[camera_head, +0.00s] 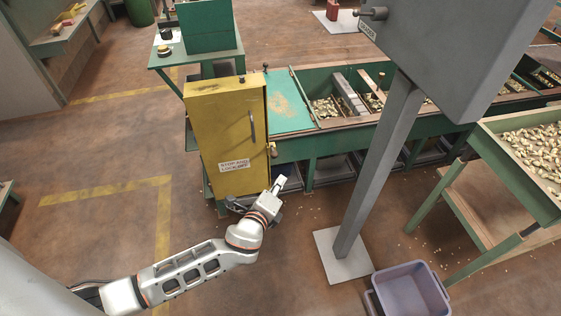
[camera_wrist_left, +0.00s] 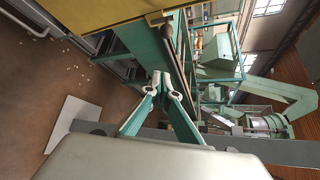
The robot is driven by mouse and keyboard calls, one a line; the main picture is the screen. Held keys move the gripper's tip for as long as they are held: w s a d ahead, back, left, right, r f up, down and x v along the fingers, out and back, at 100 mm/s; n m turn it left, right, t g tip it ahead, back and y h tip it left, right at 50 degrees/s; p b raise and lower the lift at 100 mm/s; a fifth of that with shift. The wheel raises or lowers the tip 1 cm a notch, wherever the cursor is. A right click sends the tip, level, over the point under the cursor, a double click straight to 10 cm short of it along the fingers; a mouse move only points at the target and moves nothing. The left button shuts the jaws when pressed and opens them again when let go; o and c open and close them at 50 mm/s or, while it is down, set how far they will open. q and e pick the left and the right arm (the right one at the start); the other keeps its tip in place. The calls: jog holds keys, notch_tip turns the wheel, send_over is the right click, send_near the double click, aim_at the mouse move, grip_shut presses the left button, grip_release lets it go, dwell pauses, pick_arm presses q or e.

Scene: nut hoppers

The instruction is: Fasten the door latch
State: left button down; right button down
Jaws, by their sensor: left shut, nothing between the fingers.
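The yellow cabinet (camera_head: 222,130) stands left of the green hoppers, with a dark upright handle (camera_head: 252,126) and a white label on its front. Its door looks closed or nearly so. A small brass-coloured latch (camera_head: 273,150) sits at the cabinet's right edge; a similar metal fitting (camera_wrist_left: 158,18) shows at the yellow edge in the left wrist view. My left gripper (camera_head: 279,184) is below the latch and apart from it, near the cabinet's lower right corner. Its fingers (camera_wrist_left: 161,78) are together and empty. The latch's exact position is too small to tell. My right gripper is out of view.
Green hoppers (camera_head: 300,146) with nuts run right from the cabinet. A grey post (camera_head: 378,170) on a pale floor plate stands right of my left arm. A purple bin (camera_head: 410,290) is at the front. Floor left of the cabinet is clear.

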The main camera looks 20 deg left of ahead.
aim_at(273, 154)
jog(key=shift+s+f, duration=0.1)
